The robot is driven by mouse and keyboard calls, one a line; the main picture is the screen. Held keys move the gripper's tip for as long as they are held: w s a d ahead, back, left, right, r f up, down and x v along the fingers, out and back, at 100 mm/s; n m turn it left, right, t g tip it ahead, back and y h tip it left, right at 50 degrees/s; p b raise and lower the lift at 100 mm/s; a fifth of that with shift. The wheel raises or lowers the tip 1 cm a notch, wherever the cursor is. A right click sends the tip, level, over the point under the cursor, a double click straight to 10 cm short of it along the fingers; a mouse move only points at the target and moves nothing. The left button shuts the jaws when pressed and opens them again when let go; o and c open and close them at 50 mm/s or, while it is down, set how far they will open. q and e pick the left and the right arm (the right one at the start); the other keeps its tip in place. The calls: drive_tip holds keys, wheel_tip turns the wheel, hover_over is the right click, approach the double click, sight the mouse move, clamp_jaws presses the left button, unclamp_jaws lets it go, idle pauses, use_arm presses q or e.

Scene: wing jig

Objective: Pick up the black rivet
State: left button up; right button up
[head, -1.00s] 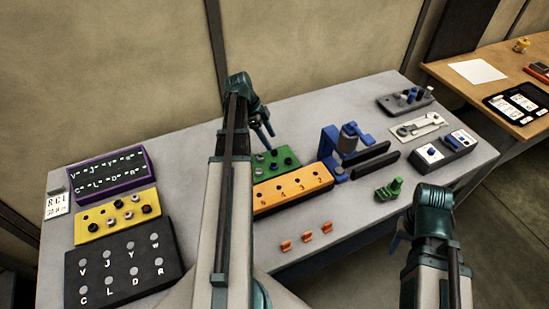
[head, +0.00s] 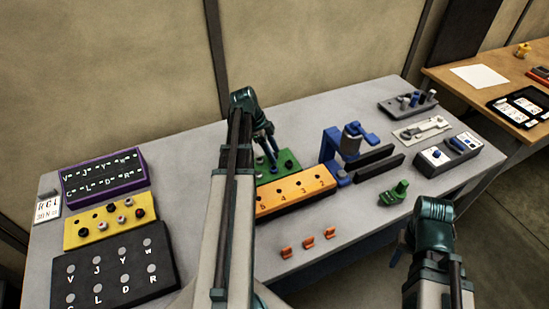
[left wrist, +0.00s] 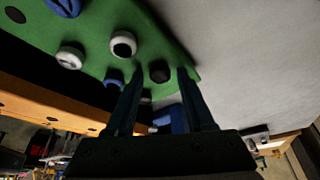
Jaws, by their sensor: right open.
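My left gripper (head: 268,154) is low over the green block (head: 285,166) and hides part of it. In the left wrist view its open fingers (left wrist: 161,74) stand on either side of a dark, black-looking rivet (left wrist: 159,71) in the green block. I cannot tell whether they touch it. Near it are a white rivet with a dark centre (left wrist: 123,44), a pale rivet (left wrist: 70,57) and a blue rivet (left wrist: 114,76). My right gripper (head: 397,250) is open and apart from the parts, at the front right of the table.
An orange numbered block (head: 295,196) sits just in front of the green block. A blue fixture (head: 333,146) stands to its right. A yellow block (head: 82,235) with several pegs, including black ones, is at the left. Orange clips (head: 308,243) and a green part (head: 394,193) lie toward the front.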

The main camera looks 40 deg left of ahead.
use_arm(q)
clamp_jaws()
wheel_tip(320, 180, up, 10)
drive_tip(key=p, duration=1)
